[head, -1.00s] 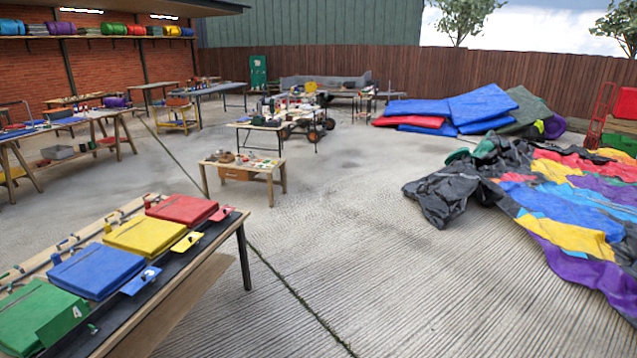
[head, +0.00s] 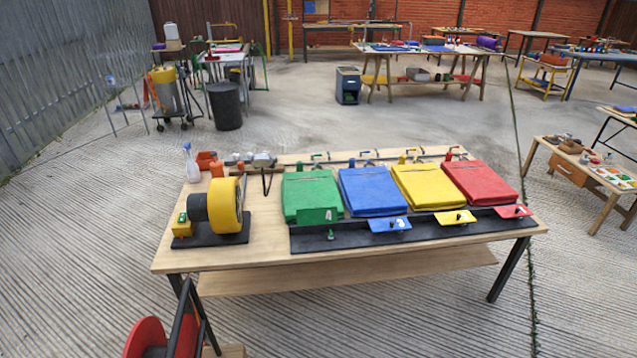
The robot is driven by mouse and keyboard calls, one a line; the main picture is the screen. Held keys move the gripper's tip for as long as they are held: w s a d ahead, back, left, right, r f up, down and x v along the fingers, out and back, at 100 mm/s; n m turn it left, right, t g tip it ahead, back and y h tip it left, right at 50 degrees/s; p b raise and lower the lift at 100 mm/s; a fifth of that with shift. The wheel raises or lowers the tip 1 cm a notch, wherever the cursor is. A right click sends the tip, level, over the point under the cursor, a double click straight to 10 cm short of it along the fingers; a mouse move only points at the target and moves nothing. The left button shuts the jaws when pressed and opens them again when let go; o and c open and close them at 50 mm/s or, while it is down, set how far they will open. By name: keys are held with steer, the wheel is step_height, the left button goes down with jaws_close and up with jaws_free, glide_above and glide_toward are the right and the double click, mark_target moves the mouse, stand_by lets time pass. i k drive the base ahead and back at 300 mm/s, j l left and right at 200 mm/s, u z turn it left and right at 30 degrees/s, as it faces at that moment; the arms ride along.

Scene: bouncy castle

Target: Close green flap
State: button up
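The green flap (head: 318,215) is a small plate with a pale mark, at the front edge of the green pad (head: 311,190). It stands up steeply, unlike the other flaps. A small green peg (head: 331,235) shows just below it on the black strip (head: 430,229). The blue flap (head: 390,224), yellow flap (head: 456,217) and red flap (head: 512,211) lie nearly flat in front of their blue, yellow and red pads. My gripper is not in view.
The wooden table (head: 215,262) also holds a yellow-and-black blower (head: 225,207), a spray bottle (head: 190,163) and a rail with coloured handles behind the pads. A red round object (head: 147,338) stands at lower left. Concrete floor (head: 400,320) is clear before the table.

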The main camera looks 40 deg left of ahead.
mark_target(316, 216)
steer(key=i+j+u, duration=0.1)
steer(key=u, duration=0.4)
steer(key=i+u, duration=0.35)
steer(key=u, duration=0.15)
steer(key=i+u, duration=0.2)
steer(key=u, duration=0.25)
steer(key=i+l+u, duration=0.2)
steer(key=u, duration=0.3)
steer(key=i+l+u, duration=0.2)
steer(key=u, duration=0.3)
steer(key=i+l+u, duration=0.1)
steer(key=l+u, duration=0.2)
steer(key=u, duration=0.2)
steer(key=i+l+u, duration=0.3)
steer(key=l+u, duration=0.3)
steer(key=i+l+u, duration=0.3)
steer(key=l, duration=0.25)
steer(key=l+u, duration=0.65)
steer(key=l, duration=0.2)
